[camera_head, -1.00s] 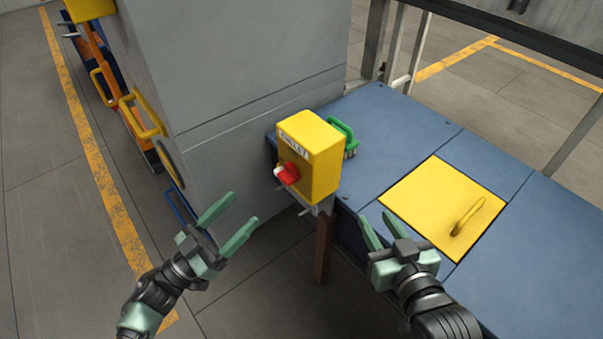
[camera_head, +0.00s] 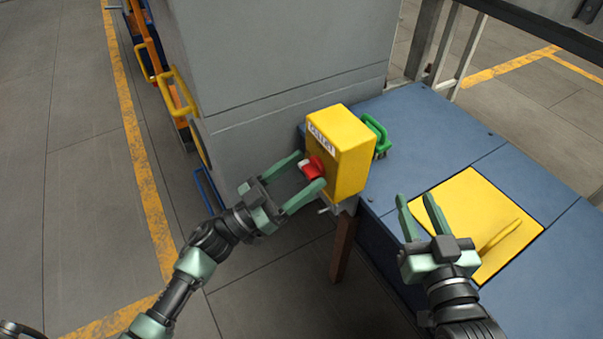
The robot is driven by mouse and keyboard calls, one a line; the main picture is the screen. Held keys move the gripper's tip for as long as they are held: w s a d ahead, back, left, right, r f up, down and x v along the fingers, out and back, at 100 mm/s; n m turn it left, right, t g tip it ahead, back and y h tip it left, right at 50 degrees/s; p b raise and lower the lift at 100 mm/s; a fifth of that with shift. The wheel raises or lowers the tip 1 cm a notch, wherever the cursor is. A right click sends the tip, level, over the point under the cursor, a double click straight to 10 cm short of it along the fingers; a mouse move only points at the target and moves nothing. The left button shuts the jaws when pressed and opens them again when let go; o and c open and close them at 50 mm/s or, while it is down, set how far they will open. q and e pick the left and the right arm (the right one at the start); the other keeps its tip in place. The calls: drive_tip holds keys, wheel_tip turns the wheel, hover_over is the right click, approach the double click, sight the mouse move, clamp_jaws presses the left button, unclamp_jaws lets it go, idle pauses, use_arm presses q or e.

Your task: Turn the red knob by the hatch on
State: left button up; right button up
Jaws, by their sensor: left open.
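The red knob (camera_head: 312,167) with a white mark sits on the front face of a yellow box (camera_head: 349,150) that has a white label above the knob. My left gripper (camera_head: 312,169) is open, with one finger on each side of the knob. I cannot tell whether the fingers touch it. The yellow hatch (camera_head: 465,207) with its yellow handle (camera_head: 499,237) lies in the blue platform to the right. My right gripper (camera_head: 419,201) is over the platform beside the hatch, its two fingers apart and nothing between them.
The blue platform (camera_head: 433,131) carries a green-handled brush (camera_head: 377,137) behind the box. A grey cabinet (camera_head: 280,60) stands at the back left, with yellow handles on its side. A metal rail frame stands at the back right. The floor on the left is clear.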

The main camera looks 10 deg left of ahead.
use_arm(q)
drive_tip(key=c, duration=1.4)
drive_tip(key=shift+o, duration=0.2)
